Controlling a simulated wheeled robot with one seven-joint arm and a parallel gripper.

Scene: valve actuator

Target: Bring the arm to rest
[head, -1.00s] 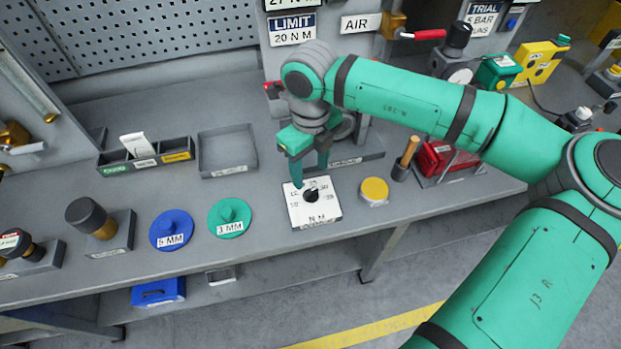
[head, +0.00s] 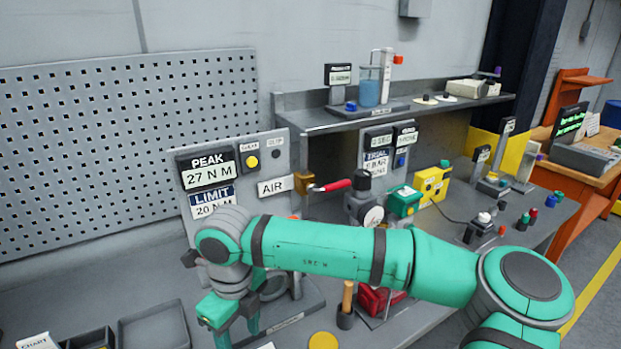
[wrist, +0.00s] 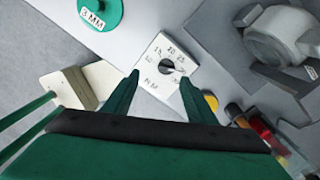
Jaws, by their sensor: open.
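My gripper (head: 236,340) is at the lower left of the head view, with its fingertips cut off by the bottom edge. In the wrist view my gripper (wrist: 160,80) is open, its two green fingers apart with nothing between them. A white dial plate (wrist: 158,50) with a black pointer knob (wrist: 167,66) and N M numbers lies just beyond the fingertips. In the head view only a sliver of that plate shows at the bottom edge. My green arm crosses the head view from the lower right to the gripper.
A panel reads PEAK 27 N M (head: 208,174) and LIMIT 20 N M. A red-handled air valve (head: 330,186) and a gauge stand behind my arm. A grey tray (head: 152,325) lies left of my gripper. A green 3 MM disc (wrist: 100,12) lies beyond the dial plate.

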